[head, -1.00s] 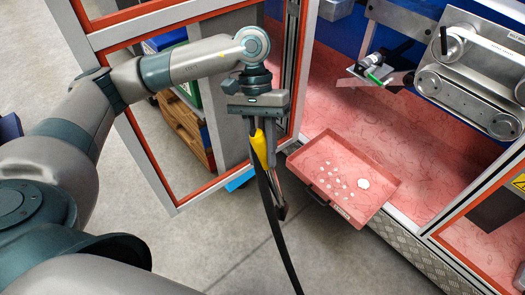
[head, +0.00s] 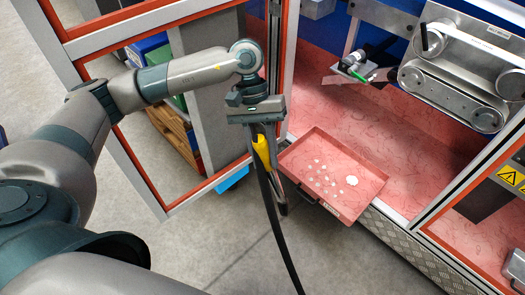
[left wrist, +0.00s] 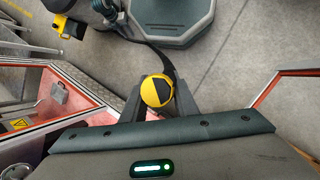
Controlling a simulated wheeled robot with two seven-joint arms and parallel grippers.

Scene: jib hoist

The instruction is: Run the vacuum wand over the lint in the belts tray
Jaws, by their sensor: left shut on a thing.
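My left gripper (head: 262,142) is shut on the vacuum wand (head: 261,150), at its yellow part. A black hose hangs from the wand toward the floor, and the wand's dark lower end points down just left of the tray. The wand's yellow and black end (left wrist: 157,91) shows between the fingers in the left wrist view. The belts tray (head: 367,195) is a shallow red tray, pulled out from the cabinet. Several small white bits of lint (head: 323,175) and one larger white clump (head: 351,181) lie in it. The wand appears apart from the lint. My right gripper is out of view.
An open framed door (head: 205,186) with orange edging stands to the left, close to my left arm. The belt machine (head: 455,85) sits inside the red-floored cabinet, behind and right of the tray. Bare grey floor (head: 235,255) lies in front.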

